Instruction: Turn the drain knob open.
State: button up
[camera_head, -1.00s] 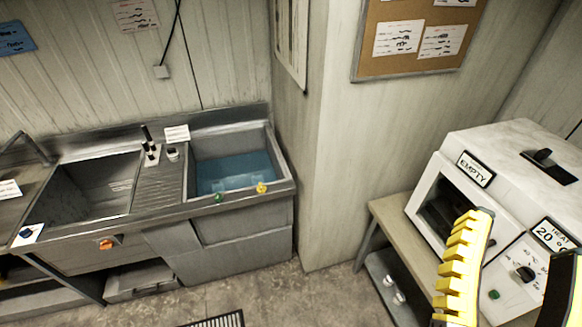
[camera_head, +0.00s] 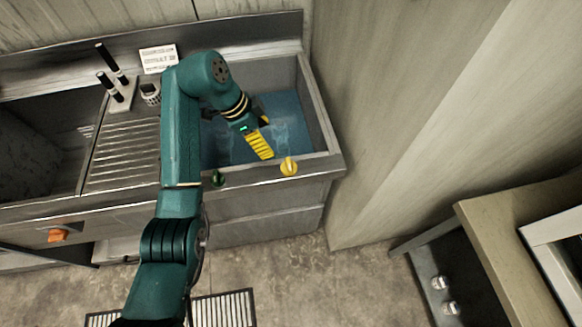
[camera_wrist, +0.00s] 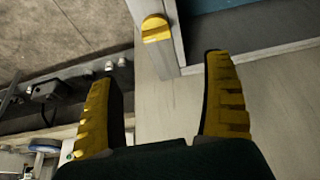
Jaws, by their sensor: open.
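A yellow knob (camera_head: 289,167) sits on the front rim of the water-filled sink basin, with a green knob (camera_head: 218,179) to its left. The frames show no label telling which one is the drain knob. My gripper (camera_head: 266,141) is open and empty over the basin, just left of and behind the yellow knob, apart from it. One finger is partly hidden in the head view. In the wrist view the yellow knob (camera_wrist: 155,28) shows beyond the fingertips, near the top, between the two open fingers. A raised bar marks its face.
The basin (camera_head: 331,160) holds blue water. An orange knob (camera_head: 58,236) is on the front panel at left. A rack with black-handled tools (camera_head: 118,92) and a small cup (camera_head: 151,93) stand behind the drainboard. A wall is close at right; a bench (camera_head: 500,230) stands beyond.

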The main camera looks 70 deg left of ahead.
aim_at(288, 164)
jog(key=x, duration=0.5)
jog(key=b+x, duration=0.1)
jog(key=x, duration=0.9)
jog(key=shift+d+f+b, duration=0.3)
jog(key=shift+d+b, duration=0.1)
jog(key=shift+s, duration=0.1)
jog(key=c, duration=1.2)
